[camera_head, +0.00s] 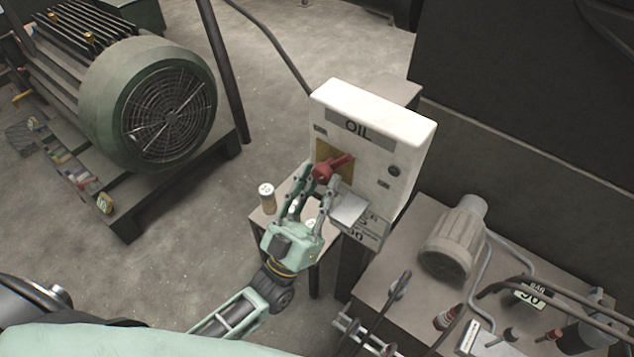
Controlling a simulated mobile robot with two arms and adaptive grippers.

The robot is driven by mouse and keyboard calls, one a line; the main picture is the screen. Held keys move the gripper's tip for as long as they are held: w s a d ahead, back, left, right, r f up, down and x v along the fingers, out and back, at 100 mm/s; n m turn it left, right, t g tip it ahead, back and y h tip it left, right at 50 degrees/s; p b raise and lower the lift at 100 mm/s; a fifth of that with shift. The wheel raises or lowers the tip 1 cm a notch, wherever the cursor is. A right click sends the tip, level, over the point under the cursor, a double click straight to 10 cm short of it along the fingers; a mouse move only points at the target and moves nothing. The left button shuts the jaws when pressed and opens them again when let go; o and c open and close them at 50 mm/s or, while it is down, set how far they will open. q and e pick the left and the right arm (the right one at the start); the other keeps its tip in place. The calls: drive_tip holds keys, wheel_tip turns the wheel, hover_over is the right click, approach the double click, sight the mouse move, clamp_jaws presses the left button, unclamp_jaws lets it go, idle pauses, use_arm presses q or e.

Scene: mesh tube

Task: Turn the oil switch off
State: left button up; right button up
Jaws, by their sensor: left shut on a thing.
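The white oil switch box (378,112) stands right of centre, with the word OIL on a dark label near its top. A red switch handle (341,161) is on a yellowish plate on the box's front. The handle slants up to the right. My left gripper (318,172) reaches up to the box and is shut on the red handle. Its fingers hide the handle's lower left part. My right gripper is not in view.
A small table (262,219) below the box holds a small bottle (266,197). A large green motor (150,105) stands at the left. A bench (378,284) at the lower right carries a grey cylinder (455,240), pipes and small items. Bare floor lies between.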

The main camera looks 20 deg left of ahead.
use_arm(q)
drive_tip(key=n+y, duration=0.5)
drive_tip(key=d+n+y, duration=0.1)
drive_tip(key=n+y, duration=0.1)
drive_tip(key=n, duration=0.1)
drive_tip(key=shift+s+p, duration=0.15)
drive_tip(key=shift+p, duration=0.15)
drive_tip(key=shift+r+n+g+y+p, duration=0.15)
drive_tip(key=shift+n+g+y+p, duration=0.25)
drive_tip(key=shift+n+y, duration=1.15)
drive_tip(key=shift+r+n+g+y+p, duration=0.1)
drive_tip(key=shift+n+g+y+p, duration=0.25)
drive_tip(key=shift+n+y, duration=1.15)
drive_tip(key=shift+n, duration=0.45)
drive_tip(key=shift+r, duration=0.1)
drive_tip(key=o, duration=1)
drive_tip(key=shift+c, duration=0.2)
drive_tip(key=shift+o, duration=0.2)
drive_tip(key=shift+d, duration=0.15)
